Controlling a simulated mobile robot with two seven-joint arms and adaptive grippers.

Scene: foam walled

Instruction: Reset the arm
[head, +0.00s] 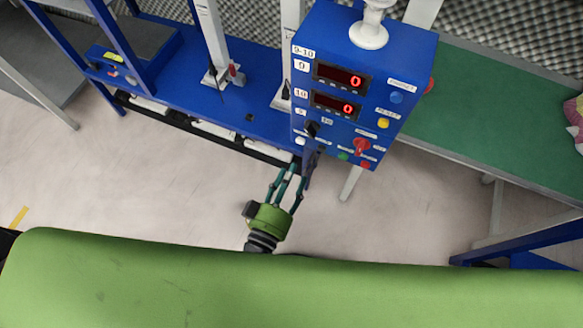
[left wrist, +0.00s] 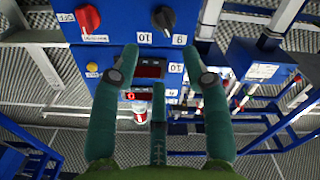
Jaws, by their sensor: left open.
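My left gripper (head: 292,168) is open and empty, with its green fingers spread toward the lower front of a blue control box (head: 345,60). In the left wrist view the gripper (left wrist: 157,75) faces the box, which appears upside down. A black knob (left wrist: 164,18) and a red knob (left wrist: 86,18) lie beyond the fingertips, with no contact visible. The box front carries two red displays reading 0, an upper display (head: 341,76) and a lower display (head: 335,104), a red knob (head: 362,147) and a yellow button (head: 383,123). My right gripper is not visible.
A blue bench (head: 240,108) with white posts runs to the left of the box. A green-topped table (head: 480,110) stands at the right, with a pink and white object (head: 576,120) at its edge. Open pale floor (head: 170,200) lies below the bench. Grey foam covers the back wall.

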